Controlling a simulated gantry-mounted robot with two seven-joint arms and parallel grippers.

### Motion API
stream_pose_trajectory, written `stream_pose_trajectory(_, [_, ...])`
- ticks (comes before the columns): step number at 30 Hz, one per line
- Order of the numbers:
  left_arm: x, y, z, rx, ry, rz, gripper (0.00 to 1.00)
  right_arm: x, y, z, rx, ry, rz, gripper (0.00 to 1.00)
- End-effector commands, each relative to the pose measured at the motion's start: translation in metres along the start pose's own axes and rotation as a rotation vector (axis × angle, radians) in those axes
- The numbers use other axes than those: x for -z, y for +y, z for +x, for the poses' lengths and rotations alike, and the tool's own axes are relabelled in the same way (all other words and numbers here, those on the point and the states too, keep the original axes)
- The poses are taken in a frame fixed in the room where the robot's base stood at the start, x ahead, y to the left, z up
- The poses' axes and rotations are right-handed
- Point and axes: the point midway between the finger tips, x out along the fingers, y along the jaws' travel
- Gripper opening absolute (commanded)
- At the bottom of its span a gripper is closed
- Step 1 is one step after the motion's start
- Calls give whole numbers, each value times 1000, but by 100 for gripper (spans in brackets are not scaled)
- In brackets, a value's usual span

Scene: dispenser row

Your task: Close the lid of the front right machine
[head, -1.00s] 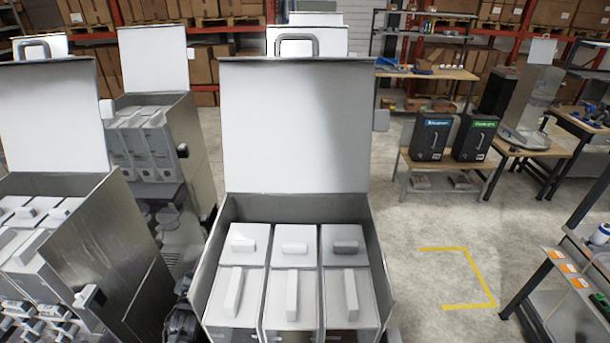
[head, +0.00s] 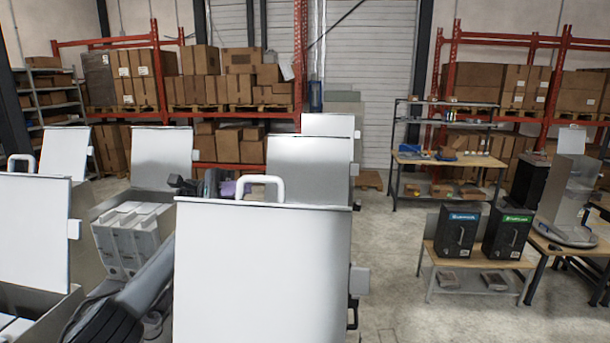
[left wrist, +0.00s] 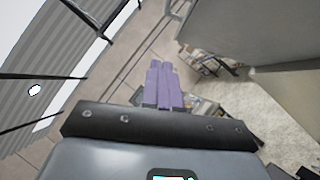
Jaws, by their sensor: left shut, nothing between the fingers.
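The front right machine's lid (head: 262,275) stands open and upright, a large white panel at the bottom centre of the head view. Its white loop handle (head: 261,180) is on the top edge. The lid hides the machine's body. My left gripper (head: 228,188) is behind the lid, near the left end of its top edge, with its purple fingers partly hidden. In the left wrist view my left gripper (left wrist: 164,68) has its purple fingers together, shut and empty. A grey panel (left wrist: 250,35) is to the right of the fingers, apart from them. My right gripper is not in view.
Other machines with open lids stand at the left (head: 35,225) and behind (head: 162,150), close to my left arm. Another raised lid (head: 310,165) is just behind the front one. A bench (head: 470,275) with two black boxes stands at the right, with clear floor before it.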

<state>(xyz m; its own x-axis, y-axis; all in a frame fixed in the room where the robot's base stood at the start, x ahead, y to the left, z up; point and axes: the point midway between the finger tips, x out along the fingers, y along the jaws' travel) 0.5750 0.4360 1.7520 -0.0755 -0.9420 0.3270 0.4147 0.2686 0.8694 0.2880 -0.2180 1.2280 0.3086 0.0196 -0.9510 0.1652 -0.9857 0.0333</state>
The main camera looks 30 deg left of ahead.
Motion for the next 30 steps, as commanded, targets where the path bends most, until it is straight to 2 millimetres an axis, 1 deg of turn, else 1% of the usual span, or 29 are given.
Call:
stream_pose_trajectory(1, [-7, 2, -3, 40, 20, 31, 0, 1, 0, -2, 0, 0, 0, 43])
stream_pose_trajectory(3, [-11, 1, -5, 83, 36, 61, 0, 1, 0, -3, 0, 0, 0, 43])
stream_pose_trajectory(5, [-13, -1, -6, 105, 45, 76, 0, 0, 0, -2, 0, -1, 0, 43])
stream_pose_trajectory(8, [-13, -3, -1, 120, 51, 84, 0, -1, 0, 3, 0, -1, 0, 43])
stream_pose_trajectory(11, [-12, -6, 9, 121, 50, 84, 0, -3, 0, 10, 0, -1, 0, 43])
stream_pose_trajectory(17, [-11, -10, 44, 121, 45, 82, 0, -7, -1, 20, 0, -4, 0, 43])
stream_pose_trajectory(18, [-11, -8, 52, 121, 48, 82, 0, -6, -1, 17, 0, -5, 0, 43])
stream_pose_trajectory(21, [-10, -11, 69, 120, 46, 80, 0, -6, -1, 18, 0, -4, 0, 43])
stream_pose_trajectory(26, [-10, -11, 90, 119, 47, 83, 0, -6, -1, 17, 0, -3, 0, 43])
stream_pose_trajectory(30, [-17, -16, 100, 120, 47, 85, 0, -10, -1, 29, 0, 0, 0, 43])
